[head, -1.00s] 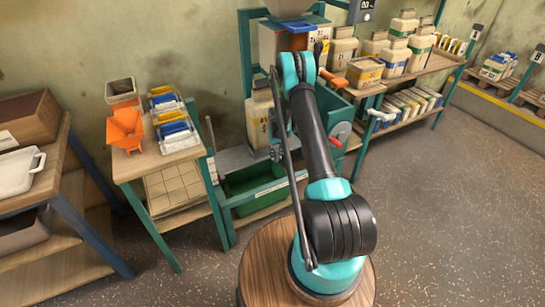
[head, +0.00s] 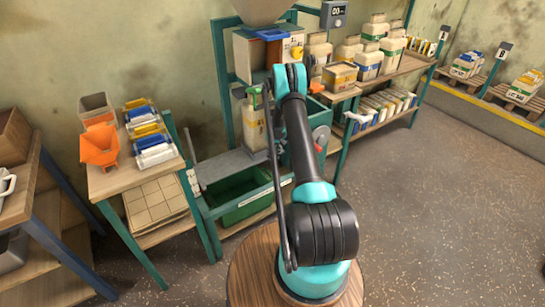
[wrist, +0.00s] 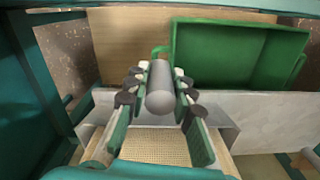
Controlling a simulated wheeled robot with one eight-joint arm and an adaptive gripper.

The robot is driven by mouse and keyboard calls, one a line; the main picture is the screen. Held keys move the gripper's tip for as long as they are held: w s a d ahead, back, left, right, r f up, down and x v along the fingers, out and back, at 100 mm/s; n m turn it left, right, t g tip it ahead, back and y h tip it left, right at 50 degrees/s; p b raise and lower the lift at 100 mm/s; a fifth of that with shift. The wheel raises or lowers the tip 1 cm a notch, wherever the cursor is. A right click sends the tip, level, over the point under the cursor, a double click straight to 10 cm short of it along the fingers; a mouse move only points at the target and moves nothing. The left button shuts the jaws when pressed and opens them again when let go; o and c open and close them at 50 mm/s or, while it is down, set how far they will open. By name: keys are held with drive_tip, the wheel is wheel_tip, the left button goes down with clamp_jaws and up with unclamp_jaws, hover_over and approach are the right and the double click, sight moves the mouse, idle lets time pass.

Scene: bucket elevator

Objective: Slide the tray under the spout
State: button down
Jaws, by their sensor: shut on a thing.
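A green open tray (head: 240,195) sits low in the teal machine frame (head: 205,228), below a grey metal plate (head: 228,168). The tray also shows at the upper right of the wrist view (wrist: 240,55). My gripper (wrist: 158,88) is shut on a grey round-ended handle (wrist: 160,92), left of the green tray in that view. I cannot tell what the handle is fixed to. In the head view my arm hides most of the gripper. A pale box with a blue top (head: 265,48) is above; I cannot make out the spout.
A side table (head: 155,178) at the left holds an orange funnel (head: 99,147) and several blue, white and yellow items. A shelf (head: 362,88) at the right holds several bottles and boxes. The speckled floor (head: 440,220) at the right is clear.

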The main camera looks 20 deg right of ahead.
drive_tip(key=shift+w+d, duration=0.1)
drive_tip(key=shift+d, duration=0.2)
drive_tip(key=c, duration=1.3)
unclamp_jaws()
drive_tip(key=shift+a, duration=0.1)
